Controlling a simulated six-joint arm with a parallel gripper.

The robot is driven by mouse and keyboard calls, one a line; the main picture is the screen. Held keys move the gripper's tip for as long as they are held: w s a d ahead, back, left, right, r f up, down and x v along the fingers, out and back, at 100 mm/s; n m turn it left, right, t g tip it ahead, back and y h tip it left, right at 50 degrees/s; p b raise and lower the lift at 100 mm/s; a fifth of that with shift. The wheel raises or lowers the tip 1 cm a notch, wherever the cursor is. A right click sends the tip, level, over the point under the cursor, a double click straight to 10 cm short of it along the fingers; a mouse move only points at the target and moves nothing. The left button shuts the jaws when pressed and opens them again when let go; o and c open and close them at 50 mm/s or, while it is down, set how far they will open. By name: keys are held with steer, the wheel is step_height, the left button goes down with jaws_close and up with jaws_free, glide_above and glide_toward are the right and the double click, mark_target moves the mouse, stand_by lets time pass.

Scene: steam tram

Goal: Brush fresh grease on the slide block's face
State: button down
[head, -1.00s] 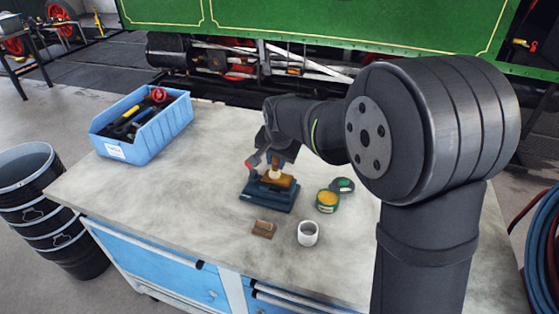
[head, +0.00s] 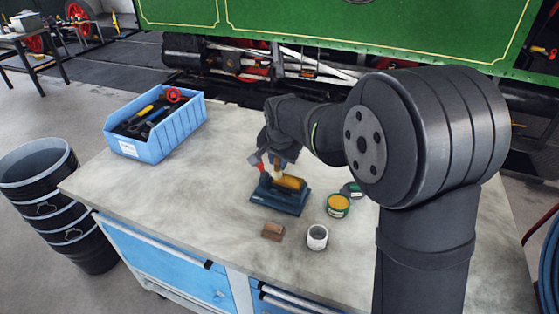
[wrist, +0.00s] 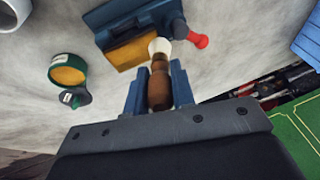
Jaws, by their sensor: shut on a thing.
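The slide block (head: 290,183) is a golden-brown block held in a dark blue vise (head: 278,201) with a red handle end. In the wrist view the block (wrist: 131,53) has an amber-yellow face. My gripper (head: 277,158) is shut on the brown handle of a brush (wrist: 159,88). The pale bristles point at the end of the block by the red knob (wrist: 199,41); I cannot tell whether they touch it. An open green tin of yellow grease (head: 338,204) stands right of the vise, its dark lid (head: 353,189) beside it.
A brown block (head: 272,231) and a white cup (head: 317,237) stand in front of the vise. A blue bin of tools (head: 157,148) is at the back left of the workbench (head: 180,197). The bench between bin and vise is clear.

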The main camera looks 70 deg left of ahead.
steer(key=shift+r, duration=0.1)
steer(key=shift+r, duration=2.95)
steer(key=shift+w, duration=0.1)
steer(key=w+d+r, duration=0.2)
steer(key=w+d, duration=1.1)
steer(key=w, duration=0.3)
steer(key=w+d+r, duration=0.2)
steer(key=w+d, duration=1.1)
steer(key=w, duration=0.3)
steer(key=shift+r, duration=0.15)
